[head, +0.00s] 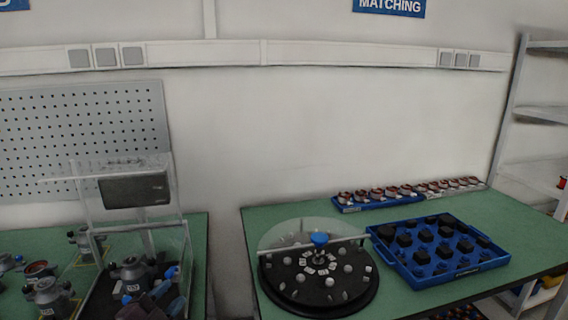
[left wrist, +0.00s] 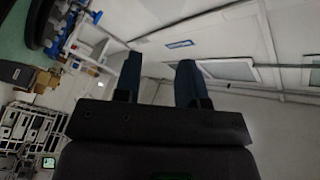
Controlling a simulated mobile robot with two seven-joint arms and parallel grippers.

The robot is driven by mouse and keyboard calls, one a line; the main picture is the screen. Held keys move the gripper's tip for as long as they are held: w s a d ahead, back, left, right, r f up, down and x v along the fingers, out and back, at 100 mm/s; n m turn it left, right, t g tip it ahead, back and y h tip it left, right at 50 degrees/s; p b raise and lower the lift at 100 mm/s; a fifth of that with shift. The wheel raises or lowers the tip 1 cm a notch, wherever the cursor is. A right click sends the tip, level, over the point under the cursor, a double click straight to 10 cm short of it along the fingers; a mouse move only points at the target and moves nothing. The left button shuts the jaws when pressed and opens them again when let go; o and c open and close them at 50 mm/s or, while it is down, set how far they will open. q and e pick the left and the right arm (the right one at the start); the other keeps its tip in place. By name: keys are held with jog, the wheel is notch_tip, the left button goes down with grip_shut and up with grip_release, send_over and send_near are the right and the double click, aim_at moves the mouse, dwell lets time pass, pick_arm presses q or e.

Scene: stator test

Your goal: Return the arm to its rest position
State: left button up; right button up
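My left gripper (left wrist: 158,82) shows in the left wrist view with its two dark blue fingers apart and nothing between them. The wrist is tilted, so this view looks across the room towards the wall and ceiling. In the head view, a dark shape with blue parts at the bottom left, by the clear-sided stand, seems to be my left gripper (head: 163,286); its fingers are too small to read there. My right gripper is in neither view.
A round black turntable (head: 340,304) under a clear cover stands on the right green table (head: 529,238). A blue tray (head: 416,281) of dark parts is beside it, with a row of copper-coloured parts behind. A clear-sided stand with a dark screen (head: 134,190) and several grey motor housings (head: 50,297) occupy the left table.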

pick_arm(q)
jog(key=s+a+f+n+g+y, duration=0.2)
jog(key=s+f+n, duration=0.5)
jog(key=s+f, duration=0.4)
jog(key=s+a+f+n+g+y, duration=0.1)
jog(key=s+f+n+g+y, duration=0.3)
jog(key=s+f+n, duration=0.3)
jog(key=s+f+y, duration=0.1)
jog(key=s+f, duration=0.4)
jog(key=s, duration=0.2)
jog(key=shift+s+a+f+g, duration=0.25)
jog(key=shift+s+a+g, duration=0.05)
jog(key=shift+a, duration=0.1)
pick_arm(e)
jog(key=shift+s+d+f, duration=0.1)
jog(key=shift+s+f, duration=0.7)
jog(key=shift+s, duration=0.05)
